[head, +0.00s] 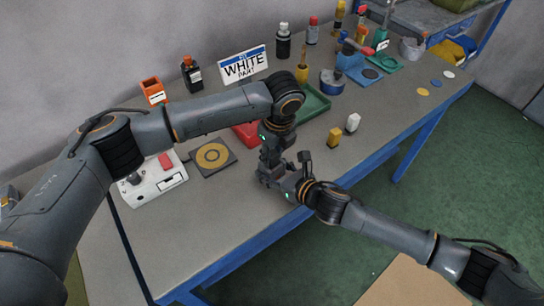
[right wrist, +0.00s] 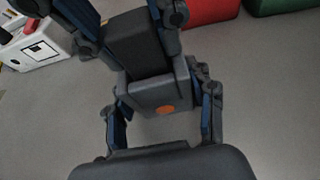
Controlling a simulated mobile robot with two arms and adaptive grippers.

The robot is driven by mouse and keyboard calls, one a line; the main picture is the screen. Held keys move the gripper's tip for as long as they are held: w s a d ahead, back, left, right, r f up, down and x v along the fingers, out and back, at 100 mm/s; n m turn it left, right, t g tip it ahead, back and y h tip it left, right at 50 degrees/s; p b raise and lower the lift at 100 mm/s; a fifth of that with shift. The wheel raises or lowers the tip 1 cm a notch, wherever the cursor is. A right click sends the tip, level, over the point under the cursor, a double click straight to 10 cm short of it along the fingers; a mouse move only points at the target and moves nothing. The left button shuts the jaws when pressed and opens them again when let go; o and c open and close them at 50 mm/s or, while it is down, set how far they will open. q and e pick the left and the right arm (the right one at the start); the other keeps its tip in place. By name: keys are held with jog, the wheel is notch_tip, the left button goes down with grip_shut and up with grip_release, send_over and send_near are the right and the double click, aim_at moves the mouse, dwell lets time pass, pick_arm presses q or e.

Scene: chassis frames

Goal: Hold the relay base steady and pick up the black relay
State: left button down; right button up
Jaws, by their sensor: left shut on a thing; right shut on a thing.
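The grey relay base (right wrist: 165,98), with an orange dot, sits between the fingers of my right gripper (right wrist: 160,112) in the right wrist view. The black relay (right wrist: 140,45) stands tilted in the picture against the base's upper side. My left gripper (right wrist: 128,38) is shut on it, with blue-padded fingers on both sides. I cannot tell how deep the relay sits in the base. In the head view, my left gripper (head: 269,168) and right gripper (head: 280,178) meet near the table's front edge. They largely hide the relay and base there.
A yellow block (head: 334,138) and a white block (head: 352,122) stand to the right. A red tray (head: 246,134) and a green tray (head: 316,104) lie behind. The front table edge is close.

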aim_at(272, 153)
pick_arm(q)
notch_tip(272, 153, up, 10)
jog(key=shift+r, duration=0.1)
pick_arm(e)
jog(key=shift+f, duration=0.1)
jog(key=o, duration=1.3)
jog(key=shift+o, duration=0.2)
